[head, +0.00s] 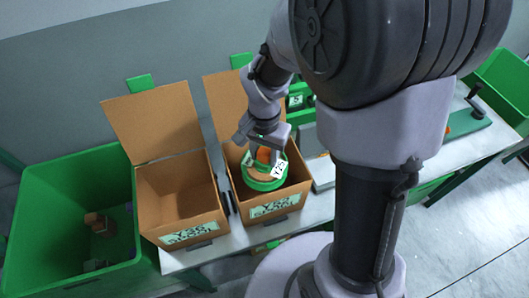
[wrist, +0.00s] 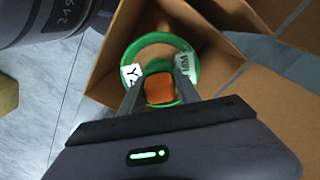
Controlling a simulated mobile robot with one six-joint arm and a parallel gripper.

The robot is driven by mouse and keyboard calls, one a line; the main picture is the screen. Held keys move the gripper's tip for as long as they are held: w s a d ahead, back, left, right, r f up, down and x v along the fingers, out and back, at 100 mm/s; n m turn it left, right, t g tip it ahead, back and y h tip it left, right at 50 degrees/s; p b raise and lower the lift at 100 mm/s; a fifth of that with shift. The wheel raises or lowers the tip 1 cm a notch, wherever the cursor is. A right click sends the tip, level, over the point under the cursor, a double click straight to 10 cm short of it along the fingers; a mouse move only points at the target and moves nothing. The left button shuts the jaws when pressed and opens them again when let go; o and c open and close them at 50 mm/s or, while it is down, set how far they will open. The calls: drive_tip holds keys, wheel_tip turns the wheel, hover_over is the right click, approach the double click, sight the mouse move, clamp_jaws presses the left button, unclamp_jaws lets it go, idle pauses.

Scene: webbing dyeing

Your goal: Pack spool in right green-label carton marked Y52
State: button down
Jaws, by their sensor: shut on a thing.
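The spool (head: 264,183) has a green rim, a tan top, an orange middle and a white tag that reads like Y52. It also shows in the wrist view (wrist: 192,46). My gripper (head: 262,150) is shut on the orange middle, with one finger on each side in the wrist view (wrist: 159,88). The spool is at the mouth of the right carton (head: 237,186), inside its walls in the picture. I cannot tell whether it touches the bottom. This carton has a green label (head: 274,206) on its front, too small to read surely, and its flap stands open.
A second open, empty carton (head: 178,190) with a green label stands just left. A large green bin (head: 67,170) with a few brown pieces is at the far left. A white table (head: 236,237) carries both cartons. A green tool (head: 465,124) lies at the right.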

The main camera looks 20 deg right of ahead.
drive_tip(key=shift+f+b, duration=5.15)
drive_tip(key=shift+f, duration=1.35)
drive_tip(key=c, duration=0.8)
unclamp_jaws()
wheel_tip(320, 180, up, 18)
drive_tip(key=p, duration=0.8)
drive_tip(key=shift+f, duration=0.25)
drive_tip(key=s+a+r+n+t+y, duration=0.1)
drive_tip(key=s+a+r+n+t, duration=0.1)
drive_tip(key=s+r, duration=0.3)
drive_tip(key=s+a+r+n+t+y, duration=0.1)
drive_tip(key=s+a+r+n+t, duration=0.1)
drive_tip(key=s+r, duration=0.3)
drive_tip(key=s+t, duration=0.1)
drive_tip(key=s, duration=0.2)
drive_tip(key=shift+r+t, duration=0.2)
drive_tip(key=shift+t, duration=0.2)
drive_tip(key=shift+w, duration=0.1)
